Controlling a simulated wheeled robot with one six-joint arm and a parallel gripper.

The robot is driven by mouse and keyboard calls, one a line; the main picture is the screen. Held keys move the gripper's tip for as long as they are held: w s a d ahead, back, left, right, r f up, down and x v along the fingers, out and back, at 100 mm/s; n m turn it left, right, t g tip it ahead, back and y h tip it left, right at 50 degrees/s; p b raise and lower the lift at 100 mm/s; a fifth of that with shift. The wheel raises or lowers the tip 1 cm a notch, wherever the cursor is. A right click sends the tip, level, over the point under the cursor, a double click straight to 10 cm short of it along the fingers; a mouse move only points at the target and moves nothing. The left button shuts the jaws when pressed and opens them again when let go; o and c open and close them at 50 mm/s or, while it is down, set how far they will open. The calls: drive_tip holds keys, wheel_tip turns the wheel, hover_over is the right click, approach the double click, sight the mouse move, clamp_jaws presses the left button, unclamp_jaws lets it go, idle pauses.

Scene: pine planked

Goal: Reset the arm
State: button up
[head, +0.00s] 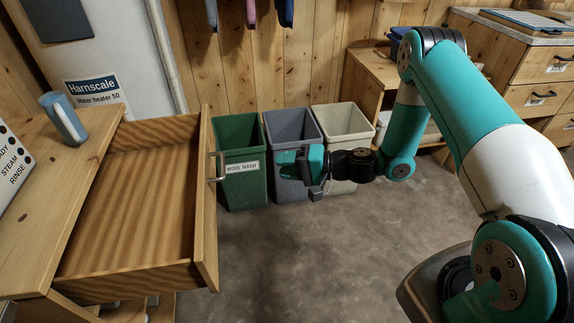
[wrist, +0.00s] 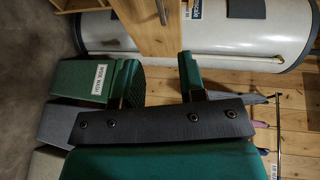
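My arm (head: 478,115) reaches from the lower right, bends at the top and ends in my gripper (head: 283,163), which points left in front of the bins. In the wrist view my gripper (wrist: 161,78) shows two green-tipped fingers apart with nothing between them. It is to the right of the open wooden drawer (head: 135,200), clear of the drawer's front and metal handle (head: 219,166). The drawer is pulled out and looks empty.
A green bin (head: 240,185) labelled WOOL WASH, a grey bin and a cream bin (head: 345,122) stand along the plank wall. A white water heater (head: 105,45) stands behind. Grey floor (head: 330,255) is clear in the middle.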

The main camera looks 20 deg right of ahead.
idle(0.3)
drive_tip(key=s+a+r+n+g+h+p, duration=0.1)
drive_tip(key=s+a+r+n+g+p, duration=0.2)
drive_tip(key=r, duration=0.4)
drive_tip(key=s+a+r+n+g+h, duration=0.1)
drive_tip(key=s+a+r+n+g, duration=0.2)
drive_tip(key=r, duration=0.4)
drive_tip(key=s+a+r+n+g+h+p, duration=0.1)
drive_tip(key=s+a+r+n+g+p, duration=0.15)
drive_tip(key=s+r+n, duration=0.35)
drive_tip(key=s+d+r+h+p, duration=0.1)
drive_tip(key=s+d+r+h, duration=0.1)
drive_tip(key=s+r, duration=0.4)
drive_tip(key=s+d+r+h+p, duration=0.2)
drive_tip(key=s+r+h, duration=0.2)
drive_tip(key=s+r, duration=0.2)
drive_tip(key=shift+s+d+r, duration=0.2)
drive_tip(key=shift+s+d, duration=0.15)
drive_tip(key=shift+s, duration=0.9)
